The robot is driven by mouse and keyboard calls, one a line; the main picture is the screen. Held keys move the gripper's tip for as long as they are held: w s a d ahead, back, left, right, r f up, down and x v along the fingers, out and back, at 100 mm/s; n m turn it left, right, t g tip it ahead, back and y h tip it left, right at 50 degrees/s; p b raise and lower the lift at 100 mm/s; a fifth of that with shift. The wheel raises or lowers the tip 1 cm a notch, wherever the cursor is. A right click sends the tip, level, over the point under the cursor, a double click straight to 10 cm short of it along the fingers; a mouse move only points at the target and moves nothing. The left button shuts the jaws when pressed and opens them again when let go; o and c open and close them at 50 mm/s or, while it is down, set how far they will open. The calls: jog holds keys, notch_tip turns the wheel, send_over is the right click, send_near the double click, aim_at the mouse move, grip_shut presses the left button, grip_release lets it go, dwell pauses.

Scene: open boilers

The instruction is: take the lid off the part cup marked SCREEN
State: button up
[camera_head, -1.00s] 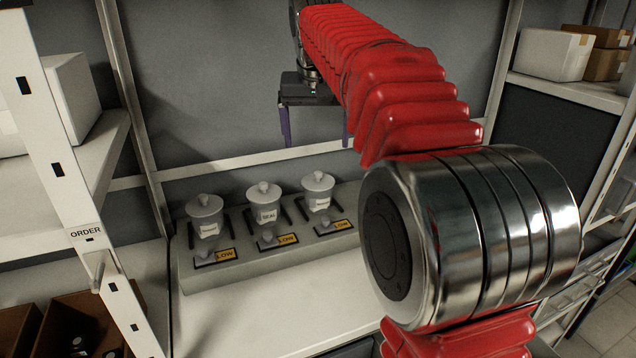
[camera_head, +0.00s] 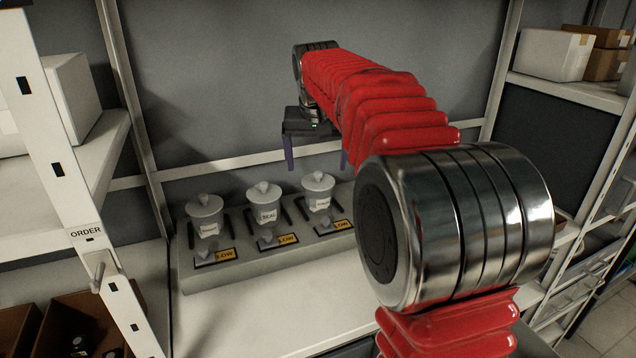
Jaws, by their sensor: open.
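Three white lidded cups stand in a row on a grey stand (camera_head: 300,256). The middle cup (camera_head: 267,213) has a label that reads SEAL. The labels on the left cup (camera_head: 207,227) and right cup (camera_head: 320,202) are too small to read surely, so I cannot tell which is marked SCREEN. Each cup has its knobbed lid on: left lid (camera_head: 204,206), middle lid (camera_head: 264,192), right lid (camera_head: 317,182). My gripper (camera_head: 317,166) is open and empty, fingers pointing down, with its fingertips close above the right lid in the picture. Exact height and depth are unclear.
Small plates with yellow LOW tags (camera_head: 284,239) lie before the cups. Dark upright bars flank the cups. A post marked ORDER (camera_head: 87,233) stands at left. The white shelf (camera_head: 250,318) before the stand is clear. My arm hides the area to the right.

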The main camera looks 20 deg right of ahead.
aim_at(318, 173)
jog(key=x, duration=0.5)
jog(key=shift+d, duration=0.1)
jog(key=shift+c, duration=0.7)
jog(key=c, duration=1)
jog(key=shift+o, duration=0.2)
jog(key=shift+r, duration=0.1)
notch_tip(318, 173, up, 10)
